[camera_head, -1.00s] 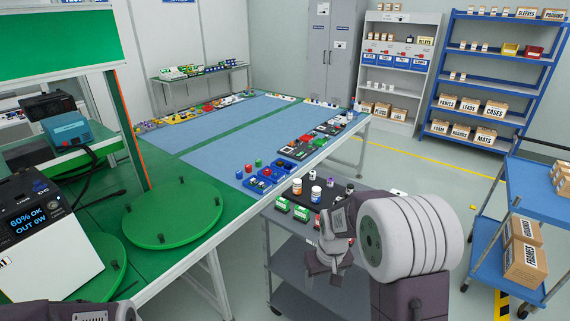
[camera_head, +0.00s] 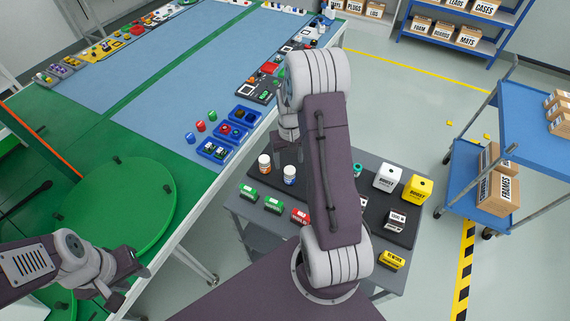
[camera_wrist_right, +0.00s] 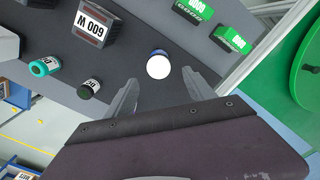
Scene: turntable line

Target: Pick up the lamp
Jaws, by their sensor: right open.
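I cannot tell for sure which thing is the lamp. A small round thing with a white top and blue rim (camera_wrist_right: 158,65) lies just ahead of my right gripper (camera_wrist_right: 160,88) in the right wrist view, centred between its open, empty fingers. My left gripper (camera_head: 132,287) is open and empty over the green table at lower left.
The grey cart (camera_head: 239,209) also holds green boxes (camera_head: 274,203), a red box (camera_head: 300,216), a white box (camera_head: 388,177) and a yellow box (camera_head: 417,190). A green turntable disc (camera_head: 117,208) lies left.

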